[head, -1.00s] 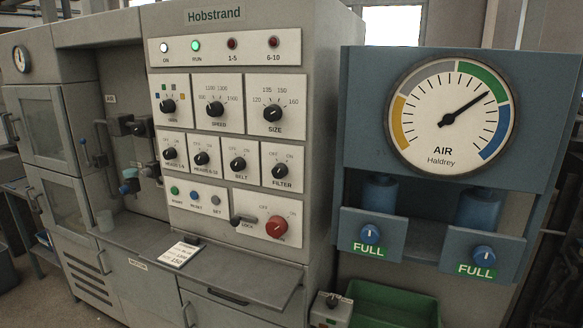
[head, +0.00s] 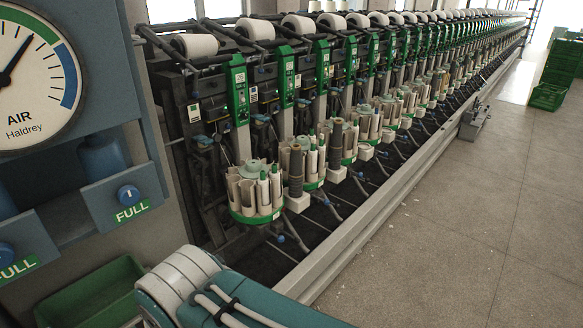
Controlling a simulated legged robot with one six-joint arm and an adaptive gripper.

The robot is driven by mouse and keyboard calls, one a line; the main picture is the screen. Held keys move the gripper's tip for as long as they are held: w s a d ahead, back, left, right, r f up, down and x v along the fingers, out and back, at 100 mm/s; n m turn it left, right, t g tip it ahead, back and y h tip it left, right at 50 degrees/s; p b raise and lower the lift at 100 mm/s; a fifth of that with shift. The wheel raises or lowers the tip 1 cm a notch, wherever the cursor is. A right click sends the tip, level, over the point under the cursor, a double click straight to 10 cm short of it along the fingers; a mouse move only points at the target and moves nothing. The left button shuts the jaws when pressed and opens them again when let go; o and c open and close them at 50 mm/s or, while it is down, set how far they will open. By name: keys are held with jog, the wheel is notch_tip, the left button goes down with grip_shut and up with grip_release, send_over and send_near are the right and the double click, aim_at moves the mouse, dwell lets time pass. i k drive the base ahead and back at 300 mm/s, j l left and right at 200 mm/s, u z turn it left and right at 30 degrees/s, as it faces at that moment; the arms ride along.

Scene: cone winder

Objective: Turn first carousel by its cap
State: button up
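The first carousel (head: 243,192) is the nearest one on the long winder, left of centre in the head view. It has a green base ring, pale upright pockets and a few green-tipped bobbins. Its cap (head: 251,167) is a pale grey-green piece at the top centre. Part of my arm, teal and white with cables, shows at the bottom, in front of and below the carousel. My gripper is not in view.
A blue-grey panel with an AIR gauge (head: 32,77) and FULL knobs stands close at left. A green bin (head: 88,300) sits below it. More carousels recede behind the first, along a low grey rail (head: 375,205). Open floor (head: 470,230) lies right. Green crates (head: 548,96) stand far back.

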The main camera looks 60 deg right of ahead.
aim_at(243, 189)
jog(key=z, duration=1.45)
jog(key=i+l+u, duration=0.2)
jog(key=u, duration=0.25)
jog(key=i+l+u, duration=0.15)
jog(key=l+u, duration=0.3)
jog(key=i+l, duration=0.15)
jog(key=l, duration=0.35)
jog(key=i+l+u, duration=0.15)
jog(key=l, duration=0.9)
jog(key=i+l+u, duration=0.15)
jog(key=l, duration=0.35)
